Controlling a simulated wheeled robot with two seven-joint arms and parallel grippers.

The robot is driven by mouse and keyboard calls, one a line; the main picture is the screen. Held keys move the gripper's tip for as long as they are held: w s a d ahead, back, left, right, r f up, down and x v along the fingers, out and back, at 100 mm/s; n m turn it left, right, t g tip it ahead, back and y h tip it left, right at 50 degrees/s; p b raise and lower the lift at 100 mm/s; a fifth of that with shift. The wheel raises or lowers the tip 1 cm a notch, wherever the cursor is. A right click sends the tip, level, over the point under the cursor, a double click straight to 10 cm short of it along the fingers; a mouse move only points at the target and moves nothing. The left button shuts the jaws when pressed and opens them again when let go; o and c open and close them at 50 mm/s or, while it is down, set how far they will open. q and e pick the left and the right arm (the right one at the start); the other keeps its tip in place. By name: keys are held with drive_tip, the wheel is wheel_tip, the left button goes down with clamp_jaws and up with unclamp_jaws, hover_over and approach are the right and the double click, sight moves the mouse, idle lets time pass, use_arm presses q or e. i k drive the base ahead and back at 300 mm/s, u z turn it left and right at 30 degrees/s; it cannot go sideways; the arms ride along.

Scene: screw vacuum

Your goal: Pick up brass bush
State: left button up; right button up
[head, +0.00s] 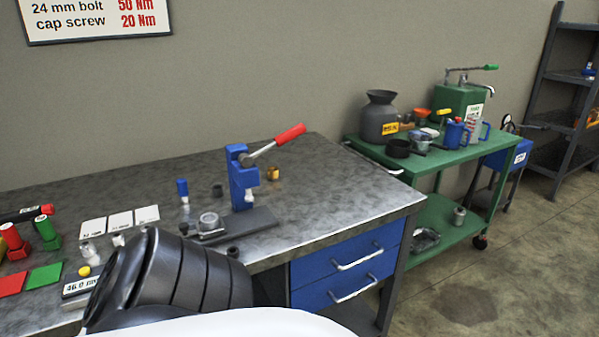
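A small brass-coloured bush (273,173) stands on the grey metal workbench (330,190), just right of and behind the blue arbor press (241,180). It is upright and nothing touches it as far as I can see. The press has a raised lever with a red handle. Neither of my grippers shows in the head view. A dark ribbed part and a white shell of my own body cover the bottom left and the bench's front edge there.
A dark bush (217,190) and a blue-topped tool (183,191) stand left of the press. White cards (120,220) lie further left. Blue drawers (348,268) sit under the bench. A green cart (440,160) with a grey jug stands right. The bench's right end is clear.

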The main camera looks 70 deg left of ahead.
sight(271, 175)
drive_tip(key=i, duration=1.05)
drive_tip(key=u, duration=2.55)
